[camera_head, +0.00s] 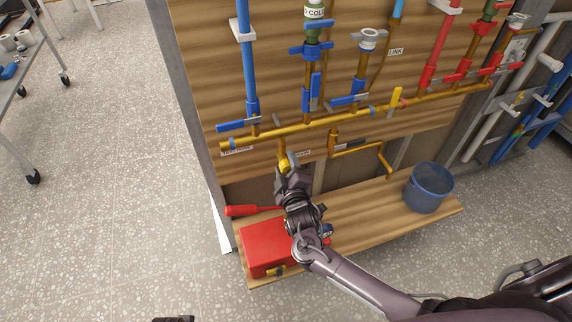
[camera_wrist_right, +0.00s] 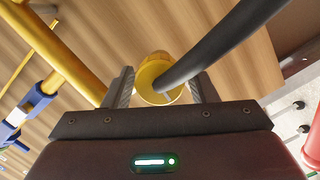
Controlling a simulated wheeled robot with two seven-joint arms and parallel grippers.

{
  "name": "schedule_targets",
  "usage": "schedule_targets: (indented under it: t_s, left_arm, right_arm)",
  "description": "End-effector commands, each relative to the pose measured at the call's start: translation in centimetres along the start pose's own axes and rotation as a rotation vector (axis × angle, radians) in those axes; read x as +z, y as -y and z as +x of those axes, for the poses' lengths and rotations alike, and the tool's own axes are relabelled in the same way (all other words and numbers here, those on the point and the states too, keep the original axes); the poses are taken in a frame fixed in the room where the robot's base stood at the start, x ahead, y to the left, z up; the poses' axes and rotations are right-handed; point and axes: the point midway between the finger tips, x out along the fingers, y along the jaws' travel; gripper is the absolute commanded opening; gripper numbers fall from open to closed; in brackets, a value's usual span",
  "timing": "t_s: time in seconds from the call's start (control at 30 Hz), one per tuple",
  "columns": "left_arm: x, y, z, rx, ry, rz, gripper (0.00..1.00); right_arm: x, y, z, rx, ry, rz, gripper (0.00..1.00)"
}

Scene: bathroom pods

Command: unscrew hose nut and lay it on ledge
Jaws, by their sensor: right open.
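The yellow hose nut (camera_head: 284,162) is at the lower end of a short brass drop under the horizontal pipe. In the right wrist view the nut (camera_wrist_right: 150,80) sits between my fingers, with a black hose (camera_wrist_right: 222,42) running from it to the upper right. My right gripper (camera_head: 285,173) is open, one finger on each side of the nut; I cannot tell whether either touches. The wooden ledge (camera_head: 355,213) runs below the panel. A dark piece at the bottom edge of the head view may be my left gripper (camera_head: 173,319); its jaws are not readable.
Brass pipe (camera_head: 290,130) and blue-handled valves lie above. Bare ledge shows between box and bucket.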

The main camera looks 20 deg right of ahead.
Motion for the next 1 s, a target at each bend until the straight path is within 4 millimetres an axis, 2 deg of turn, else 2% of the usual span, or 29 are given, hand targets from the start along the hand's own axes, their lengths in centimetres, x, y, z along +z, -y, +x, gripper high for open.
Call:
schedule_targets:
  t_s: [1.0]
  left_arm:
    - [-0.3,0.0,-2.2,0.000,0.000,0.000,0.00]
  right_arm:
    - [0.2,-0.4,0.0,-0.151,0.001,0.991,0.52]
